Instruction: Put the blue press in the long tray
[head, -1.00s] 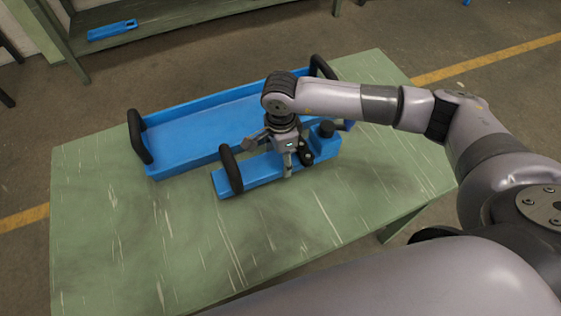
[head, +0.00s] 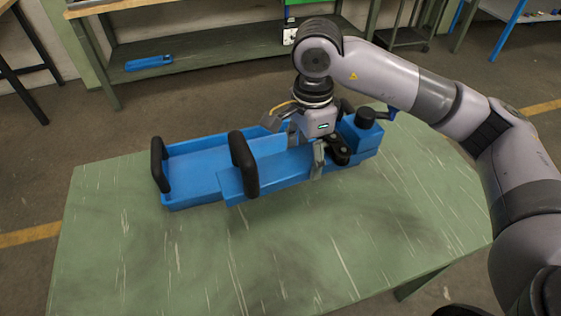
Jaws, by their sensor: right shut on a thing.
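The blue press (head: 285,169) is a long blue body with a black upright handle at its left end and a black knob on a block at its right end. My right gripper (head: 316,160) is shut on the middle of the press from above and holds it over the table, in front of the long tray. The long tray (head: 187,199) is blue with black end handles and lies on the green table. The press and my right arm hide its right part. My left gripper is not in view.
The green table (head: 210,255) is bare in front of the tray. A workbench with a lower shelf stands at the back, with a small blue item (head: 149,63) on the shelf. A blue-framed table (head: 512,28) is at the back right.

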